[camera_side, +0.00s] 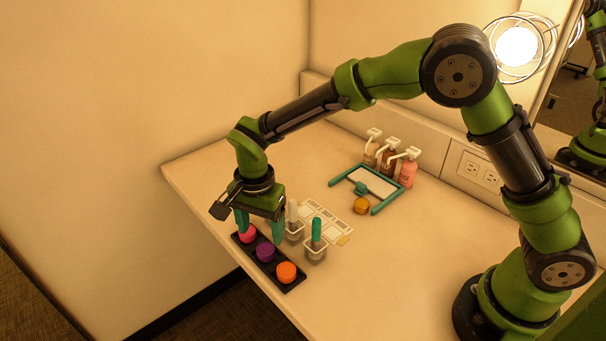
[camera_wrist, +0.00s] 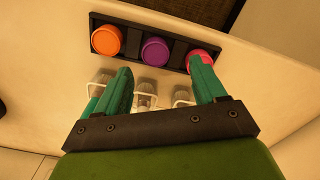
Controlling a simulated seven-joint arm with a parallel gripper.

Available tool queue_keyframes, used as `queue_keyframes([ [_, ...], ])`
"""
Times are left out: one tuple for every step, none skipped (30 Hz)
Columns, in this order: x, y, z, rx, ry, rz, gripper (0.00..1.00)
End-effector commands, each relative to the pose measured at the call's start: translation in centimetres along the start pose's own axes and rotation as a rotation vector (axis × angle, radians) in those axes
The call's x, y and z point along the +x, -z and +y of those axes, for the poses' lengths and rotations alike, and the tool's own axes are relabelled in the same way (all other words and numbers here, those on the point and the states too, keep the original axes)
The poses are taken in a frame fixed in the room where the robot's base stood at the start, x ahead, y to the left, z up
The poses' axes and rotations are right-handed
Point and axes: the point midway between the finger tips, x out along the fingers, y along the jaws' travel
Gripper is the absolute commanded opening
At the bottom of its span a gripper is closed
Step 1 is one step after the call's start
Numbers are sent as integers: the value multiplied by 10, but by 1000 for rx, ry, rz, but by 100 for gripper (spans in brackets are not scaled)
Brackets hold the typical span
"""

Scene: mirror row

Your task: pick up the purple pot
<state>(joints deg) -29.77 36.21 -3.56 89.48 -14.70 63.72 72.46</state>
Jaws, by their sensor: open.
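The purple pot (camera_side: 265,252) sits in the middle of a black tray (camera_side: 276,275), between a pink pot (camera_side: 247,234) and an orange pot (camera_side: 286,272). In the wrist view the purple pot (camera_wrist: 155,52) is beyond the fingertips, between the orange pot (camera_wrist: 106,40) and the pink pot (camera_wrist: 200,58). My gripper (camera_side: 260,230) is open and empty, low above the tray. In the wrist view my gripper (camera_wrist: 163,75) has its two teal fingers apart. One finger partly covers the pink pot there. The gap between fingers and purple pot is hard to judge.
Clear cups stand beside the tray, one holding a teal-handled tool (camera_side: 316,232). The tray is near the table edge.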

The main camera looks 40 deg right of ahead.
Motion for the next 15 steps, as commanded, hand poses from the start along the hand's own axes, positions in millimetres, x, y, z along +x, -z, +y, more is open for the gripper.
queue_keyframes([
  [5, 1, 1, 0, -3, 0, 70],
  [8, 1, 2, 0, -2, 0, 70],
  [14, 2, 4, 0, -4, 0, 70],
  [19, 2, 5, 0, -4, 0, 70],
  [24, 2, 6, 1, -5, -1, 70],
  [30, 3, 7, 1, -4, -1, 70],
  [34, 3, 7, 1, -4, -1, 70],
  [38, 3, 7, 0, -3, -1, 70],
  [43, 3, 7, 0, -4, -1, 70],
  [46, 3, 7, -1, -3, -1, 70],
  [48, 3, 6, -1, -2, 0, 70],
  [50, 3, 6, 0, -1, -1, 70],
  [51, 3, 6, 0, -1, -1, 70],
  [51, 3, 6, 0, 0, 0, 70],
  [51, 3, 6, 0, 0, 0, 70],
])
